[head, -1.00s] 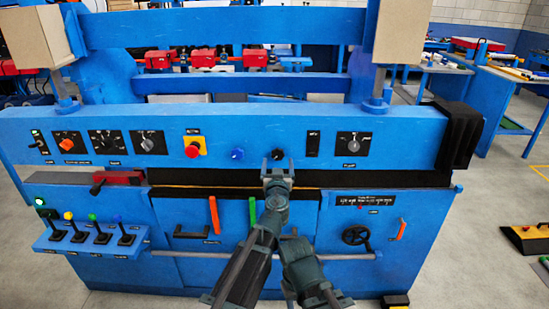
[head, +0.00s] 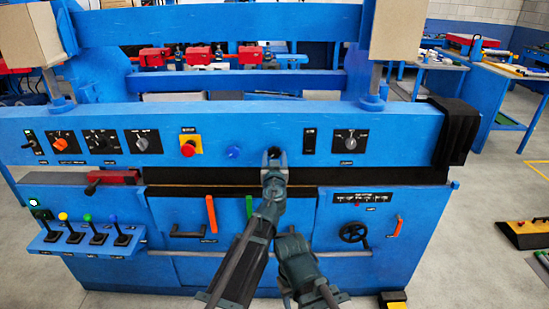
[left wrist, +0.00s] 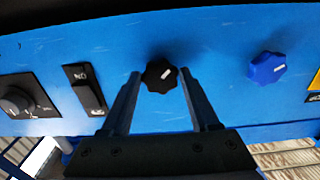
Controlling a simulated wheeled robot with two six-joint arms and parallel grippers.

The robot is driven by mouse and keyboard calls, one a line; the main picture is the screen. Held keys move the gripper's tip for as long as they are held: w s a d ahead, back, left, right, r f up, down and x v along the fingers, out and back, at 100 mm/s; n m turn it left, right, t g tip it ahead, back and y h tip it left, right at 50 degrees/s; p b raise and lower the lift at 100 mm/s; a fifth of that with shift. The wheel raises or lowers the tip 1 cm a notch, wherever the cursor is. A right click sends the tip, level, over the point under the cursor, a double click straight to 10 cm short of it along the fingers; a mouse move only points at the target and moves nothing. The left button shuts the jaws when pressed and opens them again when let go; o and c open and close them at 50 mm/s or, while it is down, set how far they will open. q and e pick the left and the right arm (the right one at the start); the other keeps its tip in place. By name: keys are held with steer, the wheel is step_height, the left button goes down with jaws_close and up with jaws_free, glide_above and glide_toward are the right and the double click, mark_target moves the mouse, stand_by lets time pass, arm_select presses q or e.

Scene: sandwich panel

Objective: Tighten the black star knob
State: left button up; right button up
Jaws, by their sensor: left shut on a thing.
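The black star knob (head: 274,153) is on the blue front beam of the machine, right of a blue knob (head: 233,152). My left gripper (head: 274,157) is at the black knob in the head view and partly covers it. In the left wrist view the black knob (left wrist: 159,77) has a white mark slanting up to the right and lies between the two fingers (left wrist: 160,80). The gripper is shut on it, one finger on each side. The blue knob (left wrist: 266,68) is clear of the fingers.
A black switch (head: 310,141) and a rotary dial (head: 350,141) are right of the knob. A red stop button (head: 188,148) on yellow is to the left. A dark ledge (head: 350,176) runs below the beam. Coloured levers (head: 92,231) stand at lower left.

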arm_select(q)
steer(key=m, duration=0.6)
steer(key=shift+m, duration=0.4)
steer(key=m, duration=0.3)
steer(key=shift+a+m, duration=0.1)
steer(key=shift+m, duration=0.2)
steer(key=m, duration=0.3)
steer(key=shift+r+m, duration=0.1)
steer(key=shift+m, duration=0.2)
steer(key=m, duration=1.3)
steer(key=shift+s+r, duration=0.1)
steer(key=o, duration=1.3)
steer(key=shift+o, duration=0.2)
